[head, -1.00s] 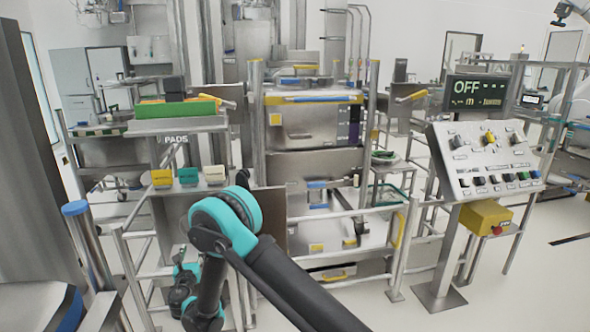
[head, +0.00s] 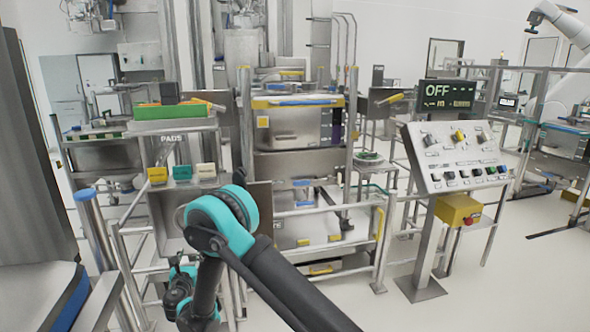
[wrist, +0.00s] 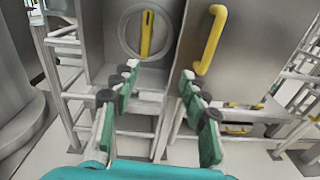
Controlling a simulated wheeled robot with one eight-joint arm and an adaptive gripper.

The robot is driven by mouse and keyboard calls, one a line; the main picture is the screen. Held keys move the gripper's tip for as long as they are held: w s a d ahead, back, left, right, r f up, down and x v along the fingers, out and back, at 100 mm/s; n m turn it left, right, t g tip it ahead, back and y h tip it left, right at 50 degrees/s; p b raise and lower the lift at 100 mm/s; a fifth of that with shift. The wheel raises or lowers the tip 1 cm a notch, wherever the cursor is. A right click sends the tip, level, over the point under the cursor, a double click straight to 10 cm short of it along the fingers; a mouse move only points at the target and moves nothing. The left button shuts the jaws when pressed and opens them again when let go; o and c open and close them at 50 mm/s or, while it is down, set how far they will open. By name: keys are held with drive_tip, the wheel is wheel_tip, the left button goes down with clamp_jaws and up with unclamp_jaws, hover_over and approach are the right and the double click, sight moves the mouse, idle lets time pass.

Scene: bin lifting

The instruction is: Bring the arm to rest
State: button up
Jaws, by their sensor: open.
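My arm comes into the head view from the bottom, bent at a teal elbow joint (head: 222,222), with its forearm hanging down in front of the rails. The gripper's fingers cannot be made out in the head view. In the wrist view my gripper (wrist: 160,88) is open, its green-padded fingers apart with nothing between them. Beyond the fingers are a steel panel with a round port and yellow bar (wrist: 147,34), and a steel door with a yellow handle (wrist: 211,40). No contact with either shows.
A control console (head: 458,160) with a yellow box (head: 458,210) below stands at right, under an "OFF" display (head: 447,94). A steel bin (head: 290,128) stands inside railings at centre. A blue-capped post (head: 85,194) is close at left. Open floor shows at lower right.

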drive_tip(key=w+d+r+m+g+h, duration=0.1)
drive_tip(key=w+d+r+m+h, duration=0.15)
drive_tip(key=d, duration=0.45)
drive_tip(key=w+d+r+m+g+h, duration=0.1)
drive_tip(key=w+d+r+m, duration=0.1)
drive_tip(key=d+m, duration=0.35)
drive_tip(key=w+d+r+m+g+h, duration=0.1)
drive_tip(key=w+d+r+m, duration=0.1)
drive_tip(key=d, duration=0.7)
drive_tip(key=s+d+r+m+g+h, duration=0.1)
drive_tip(key=s+d+m+g, duration=0.4)
drive_tip(key=d, duration=0.7)
drive_tip(key=s+d+r+m+h, duration=0.1)
drive_tip(key=s+d+m, duration=0.2)
drive_tip(key=d+m, duration=0.65)
drive_tip(key=s+d+f+m+g+y, duration=0.1)
drive_tip(key=s+d+m, duration=0.5)
drive_tip(key=s, duration=0.7)
drive_tip(key=s+d+f+m+g+y, duration=0.2)
drive_tip(key=s+d+m, duration=0.5)
drive_tip(key=s, duration=0.7)
drive_tip(key=shift+s+d+f+g, duration=0.15)
drive_tip(key=shift+d+f+g, duration=0.6)
drive_tip(key=shift+d+g, duration=0.3)
